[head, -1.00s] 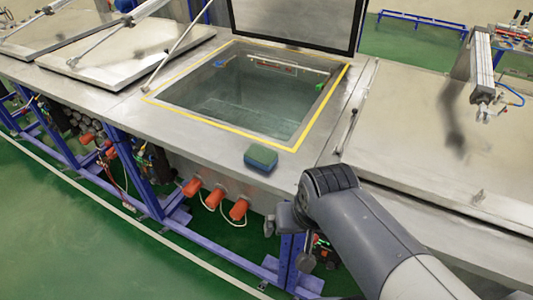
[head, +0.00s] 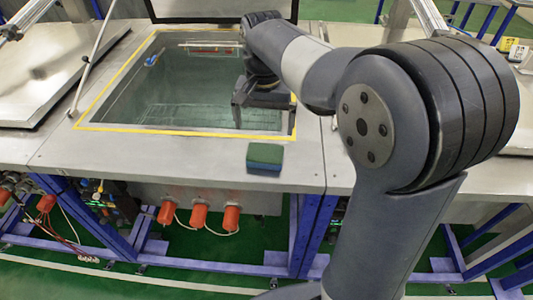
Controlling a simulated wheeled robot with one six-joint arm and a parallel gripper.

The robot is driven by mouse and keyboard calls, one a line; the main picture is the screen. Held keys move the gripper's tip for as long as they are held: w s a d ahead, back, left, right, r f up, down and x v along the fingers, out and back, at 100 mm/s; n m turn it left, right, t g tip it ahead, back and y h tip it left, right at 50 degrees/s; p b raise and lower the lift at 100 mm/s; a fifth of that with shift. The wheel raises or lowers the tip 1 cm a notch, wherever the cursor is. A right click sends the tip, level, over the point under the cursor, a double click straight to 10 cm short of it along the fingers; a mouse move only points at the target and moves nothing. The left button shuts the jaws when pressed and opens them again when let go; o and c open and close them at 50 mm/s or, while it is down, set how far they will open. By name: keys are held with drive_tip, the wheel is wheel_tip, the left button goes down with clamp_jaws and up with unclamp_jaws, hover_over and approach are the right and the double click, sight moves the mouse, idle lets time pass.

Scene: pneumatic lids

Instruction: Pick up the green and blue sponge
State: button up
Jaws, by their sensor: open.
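The green and blue sponge (head: 264,158) lies flat on the metal worktop's front strip, green side up, near the front edge. My gripper (head: 238,112) hangs over the right part of the open tank, behind the sponge and a little to its left in the picture. It points down and its dark jaws are open, with nothing seen between them. The sponge is in full view and apart from the gripper. Part of my gripper is hidden by its own wrist.
The open water tank (head: 150,100) has a yellow border and a raised lid behind it. A lid strut (head: 92,60) stands at the tank's left. A closed metal lid (head: 60,75) lies at left. Orange plugs (head: 199,214) stick out below the worktop edge. The worktop around the sponge is clear.

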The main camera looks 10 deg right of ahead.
hover_over(265, 152)
drive_tip(key=f, duration=0.4)
drive_tip(key=shift+s+a+f, duration=0.1)
drive_tip(key=shift+s+f, duration=0.15)
drive_tip(key=shift+s, duration=0.05)
drive_tip(key=shift+w+f+p, duration=0.15)
drive_tip(key=shift+f+p, duration=0.05)
drive_tip(key=shift+f, duration=1.15)
drive_tip(key=shift+w+f+p, duration=0.15)
drive_tip(key=shift+f, duration=1.15)
drive_tip(key=shift+c, duration=0.6)
drive_tip(key=c, duration=0.7)
